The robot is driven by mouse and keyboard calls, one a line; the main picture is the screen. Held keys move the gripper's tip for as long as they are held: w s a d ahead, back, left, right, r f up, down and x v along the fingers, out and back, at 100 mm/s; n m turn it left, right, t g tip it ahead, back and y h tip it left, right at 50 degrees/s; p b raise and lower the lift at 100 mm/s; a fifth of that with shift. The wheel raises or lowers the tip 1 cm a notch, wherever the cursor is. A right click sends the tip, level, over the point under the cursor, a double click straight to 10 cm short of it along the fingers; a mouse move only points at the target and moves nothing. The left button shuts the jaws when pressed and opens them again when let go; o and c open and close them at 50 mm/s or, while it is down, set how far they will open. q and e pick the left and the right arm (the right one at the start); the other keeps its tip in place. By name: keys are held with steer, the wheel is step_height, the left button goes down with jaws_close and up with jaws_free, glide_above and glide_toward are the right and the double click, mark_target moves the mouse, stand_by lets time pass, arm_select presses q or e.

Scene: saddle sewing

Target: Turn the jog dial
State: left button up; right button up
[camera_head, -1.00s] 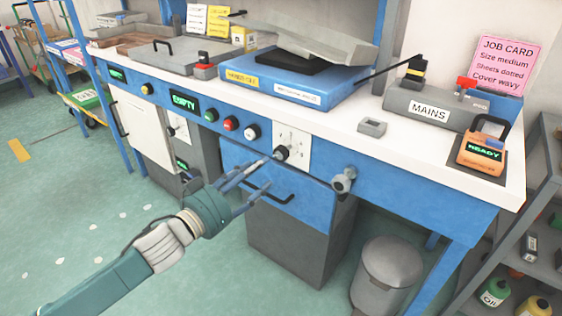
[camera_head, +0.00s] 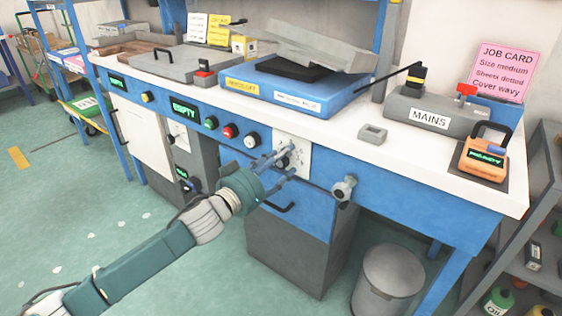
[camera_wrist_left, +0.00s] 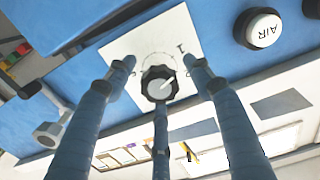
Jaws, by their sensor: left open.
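In the head view the plate (camera_head: 302,151) is on the blue front of the bench, and my fingers partly hide the dial. My left gripper (camera_head: 288,160) has three blue-grey fingers and is open in front of the dial. In the left wrist view the fingers (camera_wrist_left: 163,68) are spread around the dial, two beside it and one in line with it. I cannot tell whether any finger touches it. My right gripper is not in view.
A round AIR button (camera_wrist_left: 262,28) is near the plate. A grey valve-like knob (camera_head: 344,188) sticks out to the right of the dial. A drawer handle (camera_head: 280,207) is below. A grey bin (camera_head: 388,278) stands on the floor.

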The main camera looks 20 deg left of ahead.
arm_select(q)
steer(key=c, duration=1.2)
steer(key=shift+o, duration=0.2)
